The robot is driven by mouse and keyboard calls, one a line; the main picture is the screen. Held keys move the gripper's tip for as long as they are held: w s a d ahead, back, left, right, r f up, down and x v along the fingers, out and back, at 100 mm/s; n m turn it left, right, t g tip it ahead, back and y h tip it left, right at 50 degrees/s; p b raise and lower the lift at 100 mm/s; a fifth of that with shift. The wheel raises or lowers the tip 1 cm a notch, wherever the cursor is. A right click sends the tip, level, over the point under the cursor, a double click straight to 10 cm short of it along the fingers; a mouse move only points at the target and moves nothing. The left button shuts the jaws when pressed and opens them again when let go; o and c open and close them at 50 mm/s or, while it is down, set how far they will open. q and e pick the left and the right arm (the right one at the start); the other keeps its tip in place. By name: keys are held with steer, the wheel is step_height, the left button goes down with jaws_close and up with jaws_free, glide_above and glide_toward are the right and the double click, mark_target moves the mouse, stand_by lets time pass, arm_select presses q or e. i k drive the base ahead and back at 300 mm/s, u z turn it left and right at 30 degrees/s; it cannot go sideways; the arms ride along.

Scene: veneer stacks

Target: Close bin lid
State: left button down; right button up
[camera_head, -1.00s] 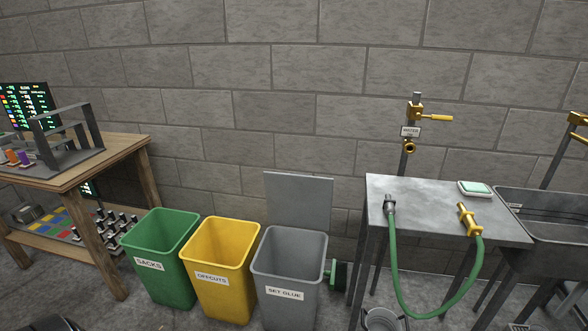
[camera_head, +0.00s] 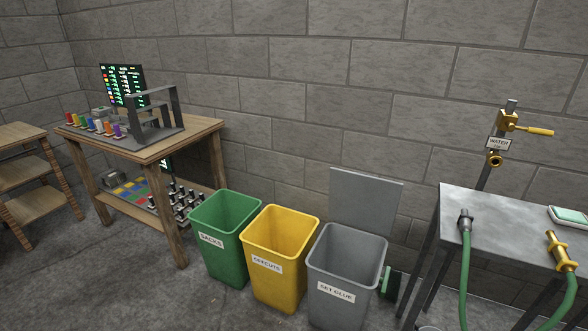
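The grey bin (camera_head: 346,276) labelled SET GLUE stands at the right end of a row of three bins. Its flat grey lid (camera_head: 366,207) stands upright at the bin's back edge, so the bin is open. The yellow bin (camera_head: 277,279) labelled OFFCUTS and the green bin (camera_head: 224,257) labelled SACKS stand to its left, both open with no lid visible. Neither of my grippers is in view.
A metal table (camera_head: 495,220) with a green hose (camera_head: 464,275) stands right of the grey bin. A green-and-black item (camera_head: 390,284) sits between them. A wooden bench (camera_head: 180,140) stands behind left. Floor (camera_head: 130,295) at front left is clear.

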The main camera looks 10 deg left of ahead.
mark_target(369, 202)
steer(key=u, duration=2.3)
steer(key=i, duration=3.1)
steer(key=z, duration=4.45)
steer(key=i, duration=0.5)
steer(key=u, duration=0.15)
